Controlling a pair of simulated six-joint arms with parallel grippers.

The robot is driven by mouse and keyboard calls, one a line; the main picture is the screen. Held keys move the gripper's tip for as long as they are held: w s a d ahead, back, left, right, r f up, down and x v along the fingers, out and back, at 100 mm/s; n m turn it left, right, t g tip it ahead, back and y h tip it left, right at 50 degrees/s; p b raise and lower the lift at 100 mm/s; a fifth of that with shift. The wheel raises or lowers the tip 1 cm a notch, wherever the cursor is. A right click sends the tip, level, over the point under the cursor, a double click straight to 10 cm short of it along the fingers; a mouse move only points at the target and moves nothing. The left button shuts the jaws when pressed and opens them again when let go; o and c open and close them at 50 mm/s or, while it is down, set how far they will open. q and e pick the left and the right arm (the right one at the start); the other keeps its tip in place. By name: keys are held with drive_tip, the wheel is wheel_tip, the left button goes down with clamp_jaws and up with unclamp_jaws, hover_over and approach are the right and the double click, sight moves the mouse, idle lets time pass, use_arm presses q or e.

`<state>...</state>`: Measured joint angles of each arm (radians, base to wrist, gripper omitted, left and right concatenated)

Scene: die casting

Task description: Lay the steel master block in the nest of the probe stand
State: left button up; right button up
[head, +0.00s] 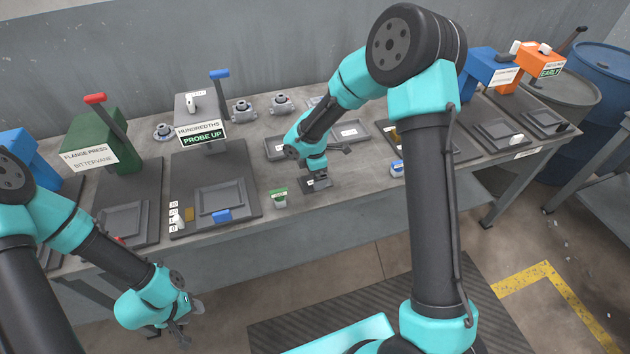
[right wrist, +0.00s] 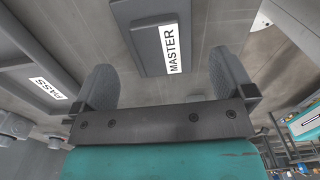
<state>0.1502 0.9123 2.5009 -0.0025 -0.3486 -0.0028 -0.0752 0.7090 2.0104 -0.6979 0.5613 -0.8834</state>
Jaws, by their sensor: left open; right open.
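The probe stand (head: 200,130) reads "HUNDREDTHS PROBE UP". Its nest (head: 221,198) is a raised grey square on the base, with no block visible in it. A grey piece labelled MASTER (right wrist: 145,48) lies ahead of my right fingers in the right wrist view; I cannot tell block from any pad under it. In the head view its dark edge (head: 318,186) shows under my right gripper (head: 317,180). The right gripper (right wrist: 162,75) is open, its fingers apart and empty. My left gripper (head: 182,328) is open and empty, low in front of the bench.
A green flange press (head: 95,140) stands left of the probe stand. A tray labelled PASS (right wrist: 45,85) is beside the right gripper. Several flanged castings (head: 282,103) sit at the back.

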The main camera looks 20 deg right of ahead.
drive_tip(key=shift+f, duration=1.35)
drive_tip(key=shift+c, duration=0.4)
drive_tip(key=shift+r, duration=0.1)
drive_tip(key=c, duration=1.3)
drive_tip(key=shift+r, duration=0.15)
drive_tip(key=shift+r, duration=0.6)
drive_tip(key=shift+s+a+r, duration=0.1)
drive_tip(key=shift+s+r, duration=0.1)
drive_tip(key=shift+r, duration=0.35)
drive_tip(key=shift+s+r, duration=0.15)
drive_tip(key=shift+r, duration=0.35)
drive_tip(key=s+a, duration=0.2)
drive_tip(key=s, duration=0.2)
drive_tip(key=s+a+r, duration=0.1)
drive_tip(key=s, duration=0.4)
drive_tip(key=s+a, duration=0.2)
drive_tip(key=s, duration=0.3)
drive_tip(key=shift+s+a+r, duration=0.1)
drive_tip(key=shift+a+r, duration=0.05)
drive_tip(key=shift+a, duration=0.15)
